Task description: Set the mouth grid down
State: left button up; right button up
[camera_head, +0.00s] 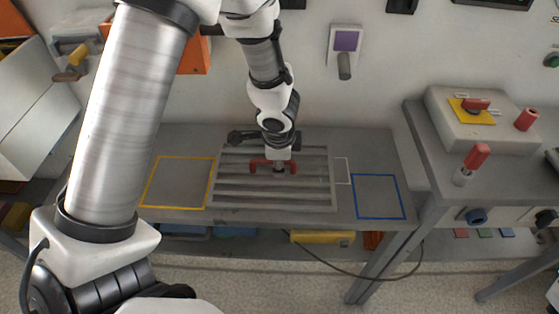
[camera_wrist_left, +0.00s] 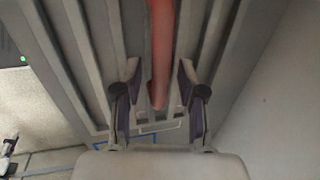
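The mouth grid (camera_head: 322,180) is a grey slatted panel with a red handle (camera_head: 257,165) near its middle. It lies over the grey bench, between a yellow outlined square and a blue one, and covers part of a white outline. My left gripper (camera_head: 279,168) is above the grid at the handle. In the left wrist view the red handle (camera_wrist_left: 160,45) runs between the two fingers of the left gripper (camera_wrist_left: 157,90), which stand apart with a gap on each side. My right gripper is not in view.
The yellow square (camera_head: 178,183) and the blue square (camera_head: 378,196) on the bench are empty. A grey control box (camera_head: 468,122) with red knobs stands on the higher bench at the right. A purple-faced wall device (camera_head: 346,42) is behind. A cable hangs below the bench.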

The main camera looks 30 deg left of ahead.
aim_at(279, 182)
pick_arm(q)
jog(key=shift+r, duration=0.2)
jog(key=p+v, duration=0.8)
jog(key=v, duration=0.4)
jog(key=shift+p, duration=0.35)
jog(key=shift+f, duration=0.1)
